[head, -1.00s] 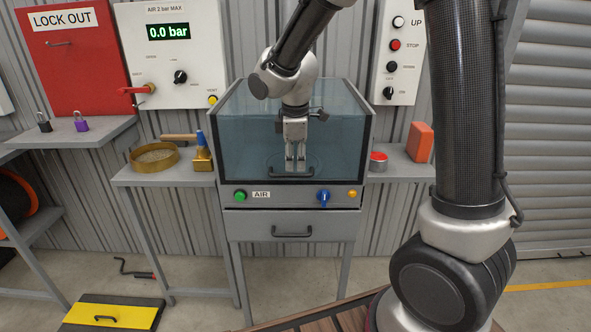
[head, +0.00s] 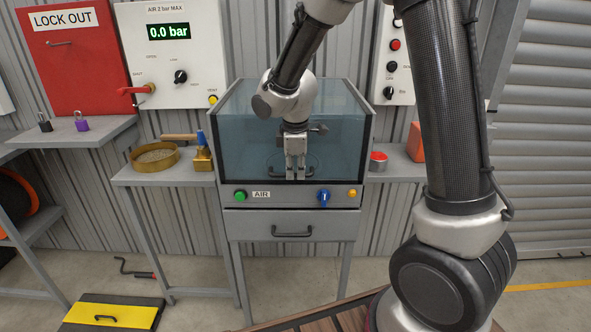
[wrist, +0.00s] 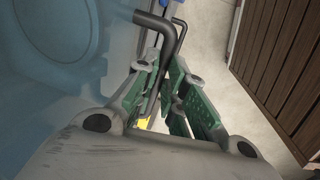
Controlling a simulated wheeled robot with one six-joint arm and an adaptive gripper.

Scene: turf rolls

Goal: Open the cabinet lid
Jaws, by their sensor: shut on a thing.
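The cabinet (head: 292,138) has a clear blue-tinted lid with a dark frame, and the lid is down. A dark bar handle (head: 276,176) runs along the low front of the lid. My gripper (head: 296,177) points down at the handle and is shut on it. In the wrist view the dark handle (wrist: 157,20) passes between the green-padded fingers (wrist: 160,88). The fingers hide the middle of the handle.
Below the lid are a green button (head: 240,195), a blue knob (head: 323,196) and a drawer (head: 291,224). A brass sieve (head: 153,158) stands on the left shelf, a red button (head: 378,160) on the right one.

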